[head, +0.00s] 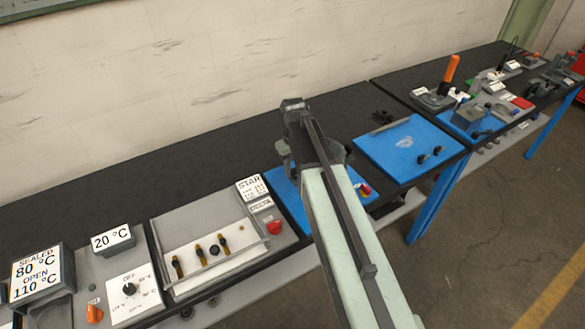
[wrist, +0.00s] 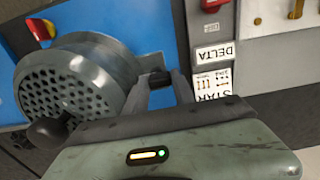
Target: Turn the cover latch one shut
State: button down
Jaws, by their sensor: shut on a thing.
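In the wrist view a round grey cover (wrist: 75,85) with a perforated face stands on a blue panel (wrist: 15,110). My gripper (wrist: 160,84) is at the cover's right edge, its two fingers shut on a small dark latch piece (wrist: 155,77). The fingers hide most of the latch, so its angle cannot be told. A black ball knob (wrist: 48,131) shows at the cover's lower left.
A red and yellow knob (wrist: 41,30) sits on the panel above the cover. Right of the gripper are a DELTA label (wrist: 213,54), a STAR label (wrist: 212,84) and a grey box. In the head view another blue panel (head: 408,148) lies right of my arm.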

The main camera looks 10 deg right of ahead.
aim_at(293, 169)
jog(key=c, duration=1)
grip_release()
jog(key=shift+c, duration=0.2)
notch_tip(293, 169, up, 8)
jog(key=p, duration=0.8)
jog(key=shift+r, duration=0.1)
